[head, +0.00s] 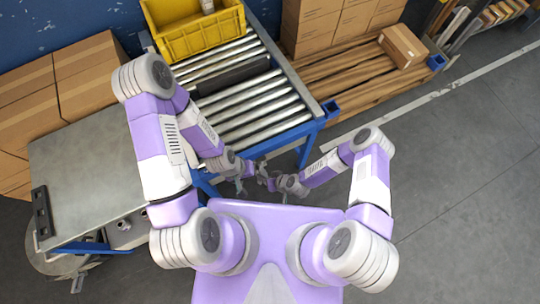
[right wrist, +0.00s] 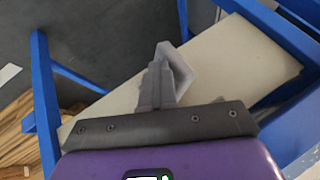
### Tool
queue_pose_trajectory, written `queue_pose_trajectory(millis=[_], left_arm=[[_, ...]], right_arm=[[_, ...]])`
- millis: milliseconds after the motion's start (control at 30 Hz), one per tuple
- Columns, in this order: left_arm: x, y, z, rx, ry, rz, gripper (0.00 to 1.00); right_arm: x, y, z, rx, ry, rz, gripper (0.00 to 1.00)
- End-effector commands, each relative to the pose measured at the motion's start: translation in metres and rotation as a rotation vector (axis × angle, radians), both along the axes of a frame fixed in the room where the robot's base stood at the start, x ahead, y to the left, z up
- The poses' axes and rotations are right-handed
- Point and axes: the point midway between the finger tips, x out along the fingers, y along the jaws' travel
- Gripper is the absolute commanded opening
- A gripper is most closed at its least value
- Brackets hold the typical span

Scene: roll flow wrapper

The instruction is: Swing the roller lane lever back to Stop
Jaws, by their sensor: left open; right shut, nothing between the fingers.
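The roller lane (head: 255,105) is a blue-framed bed of metal rollers in front of my body. I cannot pick out its lever for certain; small dark parts at the lane's near end lie close to both grippers. My left gripper (head: 240,187) is open, low at the near end of the lane. My right gripper (head: 268,183) is just to its right. In the right wrist view, its grey fingers (right wrist: 167,78) are shut with nothing between them, above a pale panel (right wrist: 225,60) between blue frame bars (right wrist: 45,100).
A yellow crate (head: 197,35) sits at the far end of the rollers. A grey metal table (head: 90,175) stands left, with cardboard boxes (head: 60,80) behind it. A wooden pallet (head: 350,75) lies right of the lane. The floor at right is clear.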

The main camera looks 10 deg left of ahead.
Motion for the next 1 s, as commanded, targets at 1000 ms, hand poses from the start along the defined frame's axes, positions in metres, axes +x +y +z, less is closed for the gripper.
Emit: queue_pose_trajectory(millis=[1000], left_arm=[[0.0,0.0,0.047,0.0,0.0,0.0,0.93]], right_arm=[[-0.019,-0.02,0.054,0.008,0.005,0.026,0.0]])
